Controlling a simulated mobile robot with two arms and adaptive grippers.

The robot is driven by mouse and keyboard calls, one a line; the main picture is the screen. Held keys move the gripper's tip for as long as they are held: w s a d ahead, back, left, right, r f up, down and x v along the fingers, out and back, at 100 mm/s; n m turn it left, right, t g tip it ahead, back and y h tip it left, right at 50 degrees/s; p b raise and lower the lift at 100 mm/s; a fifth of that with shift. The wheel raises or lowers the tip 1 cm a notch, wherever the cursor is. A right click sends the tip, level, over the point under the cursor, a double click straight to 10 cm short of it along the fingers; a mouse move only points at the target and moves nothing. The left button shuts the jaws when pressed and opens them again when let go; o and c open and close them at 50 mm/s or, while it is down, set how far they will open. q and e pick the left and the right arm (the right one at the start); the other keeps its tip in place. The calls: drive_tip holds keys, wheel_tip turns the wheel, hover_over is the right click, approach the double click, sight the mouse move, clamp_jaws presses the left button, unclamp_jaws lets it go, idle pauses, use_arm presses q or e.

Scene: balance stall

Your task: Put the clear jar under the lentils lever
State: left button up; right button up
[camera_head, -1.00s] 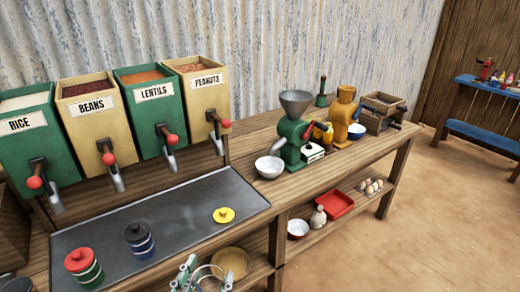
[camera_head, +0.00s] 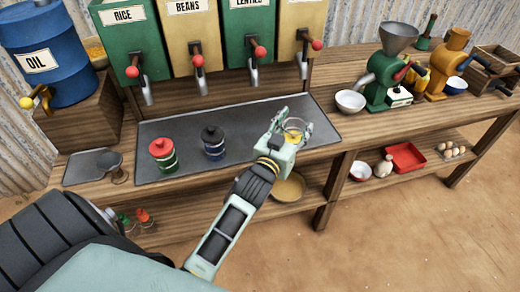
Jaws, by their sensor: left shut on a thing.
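The clear jar (camera_head: 295,125) is see-through and round-rimmed. My left gripper (camera_head: 292,122) is shut on it, over the right end of the grey metal tray (camera_head: 185,176). Whether the jar touches the tray is unclear. Yellow shows through or behind the jar, where a yellow lid lies. The green lentils bin (camera_head: 247,32) is third from the left, its label partly cut off at the top. Its lever has a red knob (camera_head: 260,52) above a metal spout (camera_head: 252,76). The jar is to the right of and nearer than this spout. My right gripper is not in view.
A white bowl (camera_head: 350,102) and a green grinder (camera_head: 385,80) stand right of the tray. A blue oil barrel (camera_head: 40,55) stands at the left.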

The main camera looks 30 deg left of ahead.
use_arm(q)
drive_tip(key=shift+w+a+r, duration=0.3)
drive_tip(key=shift+w+a, duration=0.05)
drive_tip(key=shift+w, duration=0.35)
drive_tip(key=a+f, duration=0.3)
drive_tip(key=a, duration=0.1)
drive_tip(key=a+f+p, duration=0.1)
drive_tip(key=a+f, duration=0.1)
drive_tip(key=a, duration=0.1)
drive_tip(key=a+f, duration=0.3)
drive_tip(key=a, duration=0.1)
drive_tip(key=shift+s+a+f+p, duration=0.15)
drive_tip(key=shift+a+f+p, duration=0.15)
drive_tip(key=shift+a+f, duration=0.05)
drive_tip(key=shift+f+p, duration=0.3)
drive_tip(key=shift+f, duration=0.65)
